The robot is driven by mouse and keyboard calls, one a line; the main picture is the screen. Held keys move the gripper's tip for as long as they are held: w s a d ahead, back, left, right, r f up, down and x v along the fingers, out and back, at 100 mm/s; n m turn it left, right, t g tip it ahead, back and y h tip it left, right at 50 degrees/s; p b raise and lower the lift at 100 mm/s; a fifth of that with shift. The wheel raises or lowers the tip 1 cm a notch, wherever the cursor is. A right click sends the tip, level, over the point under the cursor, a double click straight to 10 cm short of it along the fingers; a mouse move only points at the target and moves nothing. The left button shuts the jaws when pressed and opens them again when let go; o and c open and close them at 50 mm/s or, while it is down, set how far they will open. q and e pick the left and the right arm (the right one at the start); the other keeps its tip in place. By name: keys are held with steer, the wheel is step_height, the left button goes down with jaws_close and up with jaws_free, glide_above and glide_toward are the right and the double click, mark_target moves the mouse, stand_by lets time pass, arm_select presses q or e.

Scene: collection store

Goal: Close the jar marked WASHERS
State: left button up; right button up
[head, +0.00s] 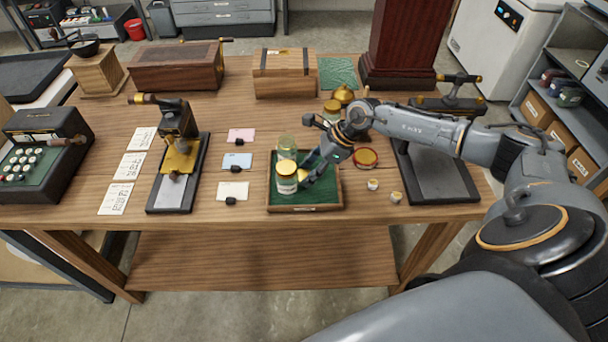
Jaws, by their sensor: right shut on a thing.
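A small jar with a gold top and white label (286,186) stands in a shallow green-lined tray (305,208). Its label is too small to read. A clear greenish glass jar (287,147) stands just behind it, with no gold lid showing on top. My right gripper (304,174) reaches in from the right, low over the tray and close beside the labelled jar. It is shut on a small gold piece (302,172) that looks like a lid; the fingers hide part of it. Whether this piece touches the jar cannot be told. My left gripper is out of view.
A red-rimmed round dish (365,158) and two small pots (372,184) (396,197) lie right of the tray. A black-based press (440,178) stands further right. Coloured cards (236,162) lie to the left, near another press (178,165). A wooden box (285,75) stands behind.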

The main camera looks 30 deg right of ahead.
arm_select(q)
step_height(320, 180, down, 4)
steer(key=b, duration=0.3)
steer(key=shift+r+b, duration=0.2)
steer(key=shift+b, duration=0.1)
arm_select(e)
step_height(320, 180, up, 18)
